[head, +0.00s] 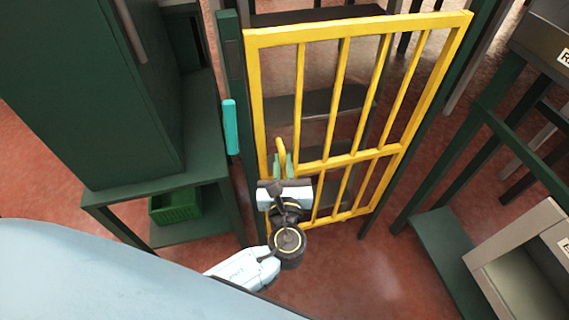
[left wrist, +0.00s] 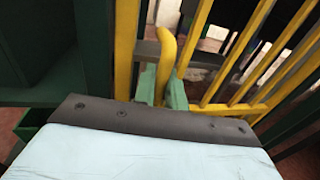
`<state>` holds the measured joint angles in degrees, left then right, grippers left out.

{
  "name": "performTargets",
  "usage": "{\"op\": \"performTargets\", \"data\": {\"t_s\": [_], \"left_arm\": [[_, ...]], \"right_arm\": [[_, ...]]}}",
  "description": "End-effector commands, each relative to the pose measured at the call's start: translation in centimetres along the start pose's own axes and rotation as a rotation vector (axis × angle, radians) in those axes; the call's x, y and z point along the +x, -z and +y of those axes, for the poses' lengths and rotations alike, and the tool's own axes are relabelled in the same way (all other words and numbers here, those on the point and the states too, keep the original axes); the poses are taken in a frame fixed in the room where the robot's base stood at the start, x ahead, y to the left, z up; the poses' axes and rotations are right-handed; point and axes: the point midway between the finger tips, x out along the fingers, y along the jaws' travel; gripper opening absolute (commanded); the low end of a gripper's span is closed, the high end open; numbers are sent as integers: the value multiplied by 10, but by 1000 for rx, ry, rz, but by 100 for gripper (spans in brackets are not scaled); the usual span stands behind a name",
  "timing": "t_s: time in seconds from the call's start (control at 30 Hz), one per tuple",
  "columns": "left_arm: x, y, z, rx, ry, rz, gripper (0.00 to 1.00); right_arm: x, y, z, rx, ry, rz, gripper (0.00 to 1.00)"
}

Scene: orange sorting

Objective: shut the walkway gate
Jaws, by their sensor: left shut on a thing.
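The yellow barred walkway gate (head: 327,163) stands upright in the middle of the head view, between a dark green post at its left and another at its right. My left gripper (head: 283,168) is shut on this handle, with a pale green finger on each side. The left wrist view shows the handle (left wrist: 165,62) between the fingers (left wrist: 162,90). The gate's left edge is close to the left post; I cannot tell whether it is latched. My right gripper is not in view.
A dark green cabinet (head: 90,90) on a stand is at the left, with a green crate (head: 175,206) below. A teal bar (head: 231,127) is on the left post. A grey bin (head: 522,262) is at the lower right. Reddish floor (head: 345,275) is clear before the gate.

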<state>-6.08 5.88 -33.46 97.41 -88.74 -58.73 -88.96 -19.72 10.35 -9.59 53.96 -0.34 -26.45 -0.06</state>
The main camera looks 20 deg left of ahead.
Motion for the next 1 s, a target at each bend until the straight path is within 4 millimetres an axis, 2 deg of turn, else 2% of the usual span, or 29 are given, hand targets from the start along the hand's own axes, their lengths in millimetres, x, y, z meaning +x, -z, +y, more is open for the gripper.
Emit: {"op": "performTargets", "data": {"t_s": [0.03,0.07,0.17,0.43,0.57,0.67,0.77,1.0], "left_arm": [[5,-1,4,1,-10,-4,0],[5,-1,4,1,-11,-4,15],[5,-1,4,1,-11,-5,28],[3,-1,2,0,-7,-4,30],[-5,-1,2,1,-7,-3,30],[-20,-1,2,1,-6,-1,30],[-42,-1,2,1,-6,0,30],[-96,-1,2,2,-7,-1,30]], "right_arm": [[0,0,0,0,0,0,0],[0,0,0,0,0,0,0],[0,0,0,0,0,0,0],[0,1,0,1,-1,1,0],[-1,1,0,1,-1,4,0],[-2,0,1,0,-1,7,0],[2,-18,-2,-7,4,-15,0],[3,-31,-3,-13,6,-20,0]]}}
